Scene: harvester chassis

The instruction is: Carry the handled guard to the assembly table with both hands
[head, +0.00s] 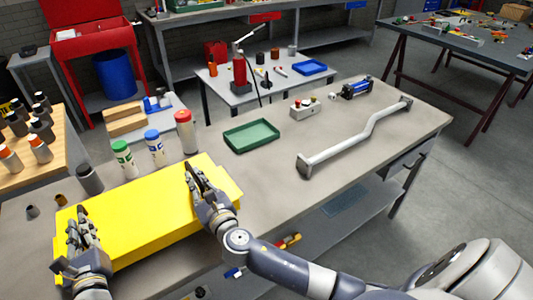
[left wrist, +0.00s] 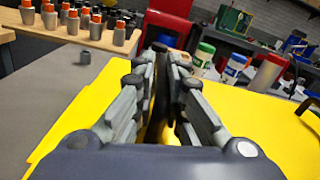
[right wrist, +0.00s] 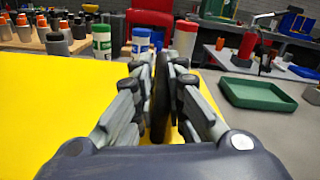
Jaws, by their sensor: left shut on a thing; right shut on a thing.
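The handled guard (head: 140,215) is a wide yellow panel at the left front of the grey table (head: 270,180). Its yellow surface also fills much of the left wrist view (left wrist: 275,120) and the right wrist view (right wrist: 50,105). My left gripper (head: 82,225) is shut on a dark handle at the guard's left part. My right gripper (head: 193,175) is shut on another dark handle (right wrist: 160,100) at the guard's right part. The fingers hide most of both handles. I cannot tell whether the guard touches the tabletop.
Green-capped (head: 123,158), blue-capped (head: 154,147) and red-capped (head: 186,131) bottles stand just behind the guard. A green tray (head: 251,136) lies to its right, with a long grey bar (head: 355,140) farther right. A wooden bench (head: 35,160) with several bottles is at left.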

